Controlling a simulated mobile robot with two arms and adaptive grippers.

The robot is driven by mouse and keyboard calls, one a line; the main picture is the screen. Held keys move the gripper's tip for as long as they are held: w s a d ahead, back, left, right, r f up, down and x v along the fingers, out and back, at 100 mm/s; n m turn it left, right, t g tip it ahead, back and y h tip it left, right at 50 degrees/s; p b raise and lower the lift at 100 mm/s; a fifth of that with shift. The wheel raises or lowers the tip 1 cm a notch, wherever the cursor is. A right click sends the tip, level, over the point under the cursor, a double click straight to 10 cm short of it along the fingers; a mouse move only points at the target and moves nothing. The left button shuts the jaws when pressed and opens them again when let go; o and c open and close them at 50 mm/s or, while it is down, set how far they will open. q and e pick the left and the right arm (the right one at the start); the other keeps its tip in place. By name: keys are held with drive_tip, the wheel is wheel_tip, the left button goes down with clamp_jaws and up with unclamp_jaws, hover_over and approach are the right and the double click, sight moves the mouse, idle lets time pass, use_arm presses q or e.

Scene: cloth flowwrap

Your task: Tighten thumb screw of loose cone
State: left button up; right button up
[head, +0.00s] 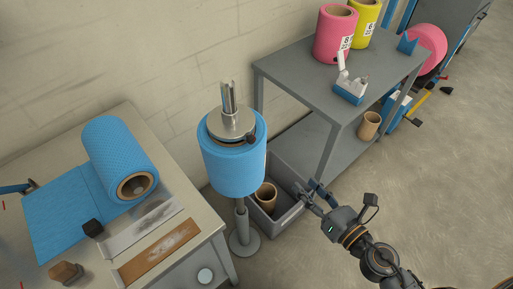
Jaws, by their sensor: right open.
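A blue roll (233,164) stands upright on a grey post stand (241,222). A round metal cone (231,124) sits on top of the roll, around the shaft (229,96). A small dark knob, which looks like the thumb screw (251,139), shows at the cone's right front edge. How tight it is cannot be seen. My right gripper (308,190) is open and empty, to the lower right of the roll and apart from it, near the right rim of a grey bin. I do not see my left gripper.
The grey bin (288,222) beside the stand holds a brown core (266,195). A table at left bears another blue roll (115,155), a black block (93,228) and a brown block (66,272). A grey cart (300,75) bears pink and yellow rolls.

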drive_tip(key=s+a+r+n+y, duration=0.2)
drive_tip(key=a+r+n, duration=0.1)
drive_tip(key=r+n, duration=0.3)
use_arm(q)
drive_tip(key=w+d, duration=0.3)
use_arm(e)
drive_tip(key=n+p, duration=0.1)
drive_tip(key=p, duration=0.3)
approach(253, 140)
drive_tip(key=shift+y, duration=0.4)
drive_tip(key=p+x, duration=0.1)
drive_tip(key=x, duration=0.6)
drive_tip(key=shift+w+p, duration=0.2)
drive_tip(key=shift+p, duration=0.15)
drive_tip(key=shift+w+a+f, duration=0.1)
drive_tip(key=shift+w+a, duration=0.2)
drive_tip(key=shift+w, duration=0.05)
use_arm(q)
drive_tip(key=r, duration=0.1)
drive_tip(key=a+r, duration=0.1)
drive_tip(key=r, duration=0.1)
drive_tip(key=s+r, duration=0.1)
drive_tip(key=r, duration=0.1)
drive_tip(key=shift+a+r, duration=0.15)
drive_tip(key=shift+r, duration=0.05)
use_arm(e)
clamp_jaws()
